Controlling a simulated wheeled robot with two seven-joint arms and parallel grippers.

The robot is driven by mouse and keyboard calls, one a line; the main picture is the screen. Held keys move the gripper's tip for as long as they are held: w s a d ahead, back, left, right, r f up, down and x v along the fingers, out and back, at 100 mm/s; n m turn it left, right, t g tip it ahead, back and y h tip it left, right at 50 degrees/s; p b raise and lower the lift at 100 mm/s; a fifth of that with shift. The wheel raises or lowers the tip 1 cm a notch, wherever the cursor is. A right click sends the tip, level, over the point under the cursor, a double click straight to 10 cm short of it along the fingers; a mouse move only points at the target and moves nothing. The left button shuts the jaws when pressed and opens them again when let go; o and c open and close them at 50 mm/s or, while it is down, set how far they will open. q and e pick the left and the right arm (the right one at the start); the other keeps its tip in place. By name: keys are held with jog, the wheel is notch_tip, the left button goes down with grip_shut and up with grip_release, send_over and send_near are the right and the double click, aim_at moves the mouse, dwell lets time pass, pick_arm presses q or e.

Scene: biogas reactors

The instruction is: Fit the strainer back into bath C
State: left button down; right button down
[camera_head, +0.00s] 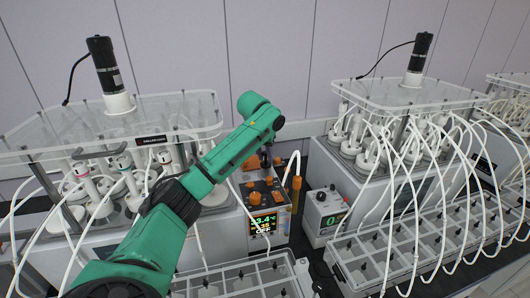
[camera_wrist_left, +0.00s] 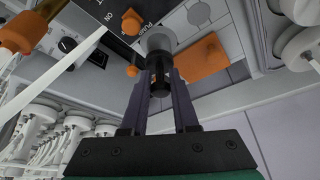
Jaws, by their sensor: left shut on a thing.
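My left gripper (camera_head: 266,158) hangs over the back of a small dark-topped unit with orange fittings and a lit display (camera_head: 264,223); no letter marking it as bath C is readable. In the left wrist view, the fingers (camera_wrist_left: 160,65) are shut on a small dark cylindrical piece (camera_wrist_left: 160,82). A grey round part (camera_wrist_left: 158,39) shows at the fingertips, close to the unit's top. The piece may be the strainer, but its shape is mostly hidden. I cannot tell whether it touches the unit. My right gripper is not in view.
An amber upright tube (camera_head: 297,192) stands at the unit's right, with a white-fronted box (camera_head: 325,214) beyond it. Reactor racks with clear lids (camera_head: 110,124) (camera_head: 405,95) and many white tubes flank the unit. A compartmented tray (camera_head: 245,281) lies in front.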

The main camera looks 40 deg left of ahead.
aim_at(265, 164)
pick_arm(q)
jog(key=shift+f+b, duration=0.7)
jog(key=shift+f, duration=1.3)
jog(key=c, duration=0.6)
grip_release()
jog(key=shift+r, duration=0.1)
